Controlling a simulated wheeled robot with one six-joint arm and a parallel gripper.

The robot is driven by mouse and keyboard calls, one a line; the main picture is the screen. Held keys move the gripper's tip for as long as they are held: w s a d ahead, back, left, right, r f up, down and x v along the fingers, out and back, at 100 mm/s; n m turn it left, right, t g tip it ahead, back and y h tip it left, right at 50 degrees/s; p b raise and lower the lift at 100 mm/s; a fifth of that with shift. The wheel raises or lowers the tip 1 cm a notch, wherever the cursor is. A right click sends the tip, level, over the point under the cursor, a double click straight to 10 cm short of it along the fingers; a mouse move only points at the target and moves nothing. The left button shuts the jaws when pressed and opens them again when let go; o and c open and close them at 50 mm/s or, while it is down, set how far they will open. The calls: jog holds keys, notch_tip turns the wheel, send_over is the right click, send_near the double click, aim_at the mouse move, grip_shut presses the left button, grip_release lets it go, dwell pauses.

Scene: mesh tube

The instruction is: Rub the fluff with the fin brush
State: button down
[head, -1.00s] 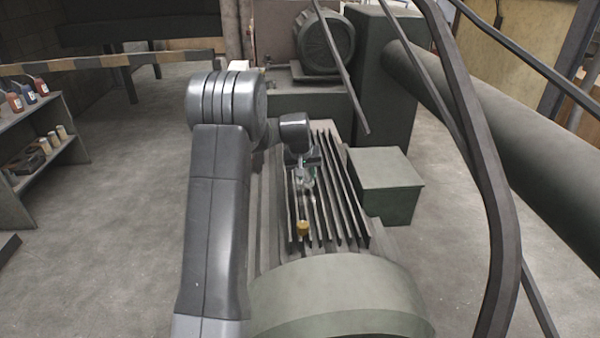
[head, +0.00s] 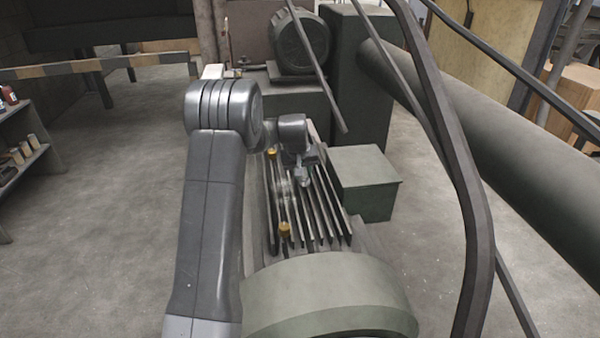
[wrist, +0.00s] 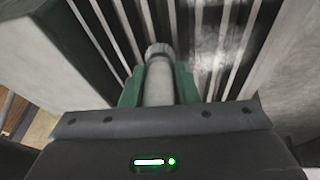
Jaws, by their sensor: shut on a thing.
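The fluff is a pale grey haze on the fins, left of my gripper in the head view (head: 283,188) and right of the brush in the wrist view (wrist: 210,50). My gripper (head: 303,172) is over the right part of the fins. Its green fingers (wrist: 158,88) are shut on the fin brush, whose pale grey, round-ended handle (wrist: 158,70) shows between them. A small light part of the brush (head: 304,184) shows below my gripper in the head view. The brush's working end is hidden, so contact with the fins cannot be told.
The dark parallel fins (head: 318,225) have narrow gaps. Two yellow fittings stand at their near (head: 285,229) and far left (head: 272,154) parts. A green box (head: 365,182) is close on the right. A rounded green housing (head: 330,295) is in front. Bent bars (head: 465,190) cross the right side.

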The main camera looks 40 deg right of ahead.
jog(key=shift+w+d, duration=0.3)
jog(key=shift+w, duration=0.3)
jog(key=shift+w+a+b, duration=0.45)
jog(key=shift+w+a, duration=0.45)
jog(key=shift+a, duration=0.75)
jog(key=shift+w+a+b, duration=0.5)
jog(key=shift+w+a, duration=0.4)
jog(key=shift+a, duration=0.8)
jog(key=shift+w+a+b, duration=0.45)
jog(key=shift+w+a, duration=0.45)
jog(key=shift+a, duration=0.75)
jog(key=shift+r+p, duration=1.95)
jog(key=shift+r, duration=1)
jog(key=shift+r, duration=0.15)
notch_tip(320, 180, up, 3)
jog(key=shift+f+p, duration=0.1)
jog(key=shift+p, duration=0.9)
